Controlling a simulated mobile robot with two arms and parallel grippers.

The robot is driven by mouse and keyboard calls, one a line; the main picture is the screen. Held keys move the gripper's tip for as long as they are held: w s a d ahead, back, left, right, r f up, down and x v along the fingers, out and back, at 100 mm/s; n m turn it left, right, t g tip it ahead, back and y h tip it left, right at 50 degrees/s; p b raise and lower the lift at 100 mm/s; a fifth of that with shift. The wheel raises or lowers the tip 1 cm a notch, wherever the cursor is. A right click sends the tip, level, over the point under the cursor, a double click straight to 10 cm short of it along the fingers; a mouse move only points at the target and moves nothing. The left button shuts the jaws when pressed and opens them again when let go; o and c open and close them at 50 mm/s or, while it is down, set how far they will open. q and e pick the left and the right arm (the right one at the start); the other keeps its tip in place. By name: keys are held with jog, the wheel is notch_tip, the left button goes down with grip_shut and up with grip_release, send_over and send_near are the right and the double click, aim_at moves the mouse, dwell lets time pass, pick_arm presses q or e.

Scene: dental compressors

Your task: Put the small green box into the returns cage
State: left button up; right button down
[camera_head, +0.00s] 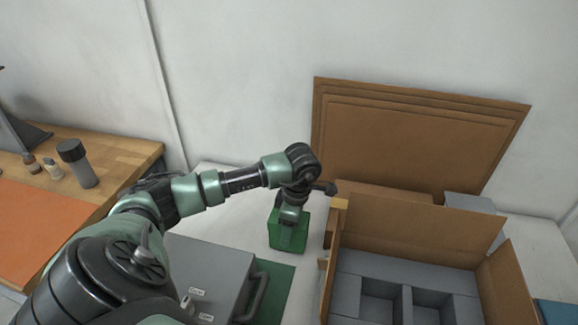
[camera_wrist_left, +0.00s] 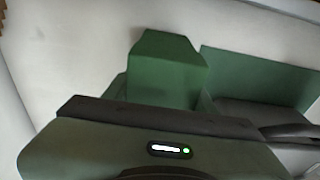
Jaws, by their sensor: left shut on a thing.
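The small green box (camera_head: 287,236) stands on the white table in the head view, between the grey case and the open cardboard carton. My left gripper (camera_head: 292,211) reaches down over it from above and is shut on it. In the left wrist view the green box (camera_wrist_left: 166,68) shows just beyond the gripper body, and the fingertips are hidden. I cannot tell whether the box touches the table. No returns cage is recognisable in either view. My right gripper is not in view.
A grey case (camera_head: 208,268) with a handle lies left of the box, by a green mat (camera_head: 276,290). The open carton (camera_head: 412,230) with grey foam inserts stands close on the right. Flat cardboard sheets (camera_head: 410,140) lean on the wall. A wooden bench (camera_head: 125,158) is at left.

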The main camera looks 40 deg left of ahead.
pick_arm(q)
notch_tip(320, 180, up, 12)
jog(key=shift+w+f+b, duration=0.1)
jog(key=shift+f+b, duration=0.05)
jog(key=shift+b, duration=0.85)
notch_tip(320, 180, up, 6)
jog(key=p, duration=0.1)
